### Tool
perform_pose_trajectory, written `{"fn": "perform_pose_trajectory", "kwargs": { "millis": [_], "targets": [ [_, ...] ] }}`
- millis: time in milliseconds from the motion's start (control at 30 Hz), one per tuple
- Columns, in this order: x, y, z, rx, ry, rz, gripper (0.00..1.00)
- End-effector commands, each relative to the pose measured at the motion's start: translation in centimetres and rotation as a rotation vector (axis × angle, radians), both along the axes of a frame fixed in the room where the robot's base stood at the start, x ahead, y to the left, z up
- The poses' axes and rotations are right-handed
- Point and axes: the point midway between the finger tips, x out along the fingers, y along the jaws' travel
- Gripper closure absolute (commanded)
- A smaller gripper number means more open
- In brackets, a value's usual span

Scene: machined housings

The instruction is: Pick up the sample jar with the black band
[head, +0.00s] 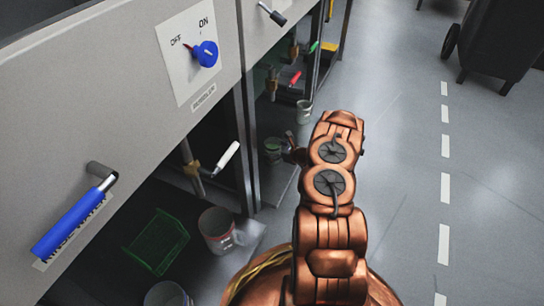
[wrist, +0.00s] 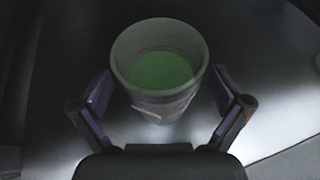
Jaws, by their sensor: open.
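A grey, round, open-topped jar (wrist: 158,52) with green contents stands upright in the wrist view. A marking with a reddish tint runs round its lower near side; I cannot make out a black band in the dim light. My gripper (wrist: 162,103) is open, with one finger on each side of the jar and gaps between. In the head view my gripper (head: 292,150) is low inside the cabinet opening, beside a small greenish jar (head: 273,152). My arm partly hides the fingers there.
Other jars stand in the cabinet: a grey one with a reddish band (head: 216,232), one at the bottom edge (head: 166,296) and a pale one (head: 304,112). A green crate (head: 157,242) and a cabinet post (head: 247,150) are near. Open floor lies right.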

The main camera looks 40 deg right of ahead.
Motion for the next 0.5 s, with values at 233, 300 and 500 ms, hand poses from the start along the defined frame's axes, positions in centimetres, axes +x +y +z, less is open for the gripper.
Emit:
{"fn": "perform_pose_trajectory", "kwargs": {
  "millis": [233,300,500],
  "targets": [
    [0.91,0.13,-0.37,-0.001,0.0,-0.002,0.0],
    [0.9,0.14,-0.34,-0.001,0.0,-0.003,0.0],
    [0.87,0.16,-0.37,0.0,0.0,-0.002,0.11]
  ]
}}
